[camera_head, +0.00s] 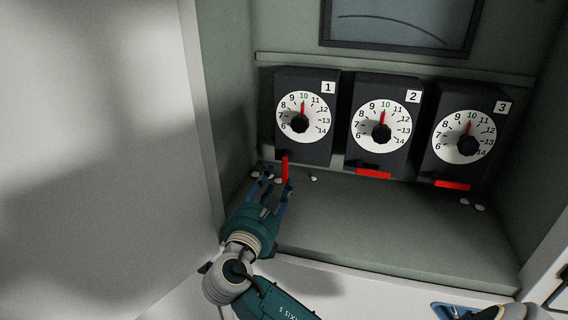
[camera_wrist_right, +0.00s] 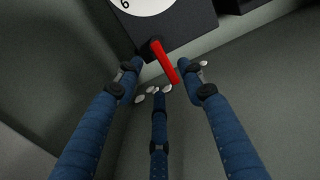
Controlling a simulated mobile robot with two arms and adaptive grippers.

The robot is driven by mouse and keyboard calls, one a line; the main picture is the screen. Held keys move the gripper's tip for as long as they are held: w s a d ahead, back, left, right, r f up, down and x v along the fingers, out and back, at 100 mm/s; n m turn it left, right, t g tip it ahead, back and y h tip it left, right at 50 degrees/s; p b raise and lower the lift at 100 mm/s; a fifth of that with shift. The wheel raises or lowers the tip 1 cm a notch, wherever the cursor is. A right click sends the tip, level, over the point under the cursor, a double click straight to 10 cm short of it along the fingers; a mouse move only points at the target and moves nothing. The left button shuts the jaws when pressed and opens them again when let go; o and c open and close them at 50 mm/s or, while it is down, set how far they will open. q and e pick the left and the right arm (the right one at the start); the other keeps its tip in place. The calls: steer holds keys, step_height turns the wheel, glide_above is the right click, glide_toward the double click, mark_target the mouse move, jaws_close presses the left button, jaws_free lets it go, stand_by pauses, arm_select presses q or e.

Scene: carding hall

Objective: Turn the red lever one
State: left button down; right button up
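Red lever one (camera_head: 285,170) sticks out below the dark box marked 1 (camera_head: 310,148). It looks upright in the head view, and slanted down to the right in the right wrist view (camera_wrist_right: 164,62). My right gripper (camera_head: 272,184) is at this lever with its fingers spread. In the right wrist view, the lever's free end lies between the blue fingers (camera_wrist_right: 160,85), close to the right-hand one; I cannot tell whether they touch. The dial of box 1 (camera_head: 290,108) has its red pointer near 10. My left gripper is not in view.
Boxes 2 (camera_head: 372,150) and 3 (camera_head: 455,167) stand to the right, with red levers (camera_head: 373,174) and (camera_head: 452,185) lying roughly sideways. Small pale bits (camera_head: 313,178) lie on the grey ledge (camera_head: 380,230). A pale panel (camera_head: 90,130) bounds the left.

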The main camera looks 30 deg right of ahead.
mark_target(283, 169)
steer(key=p+x, duration=0.1)
steer(key=x, duration=0.4)
steer(key=shift+d+r, duration=0.1)
steer(key=shift+d, duration=0.05)
steer(key=x, duration=0.1)
steer(key=p+x, duration=0.1)
steer(key=shift+w+d+f, duration=0.2)
steer(key=shift+c, duration=0.7)
jaws_close()
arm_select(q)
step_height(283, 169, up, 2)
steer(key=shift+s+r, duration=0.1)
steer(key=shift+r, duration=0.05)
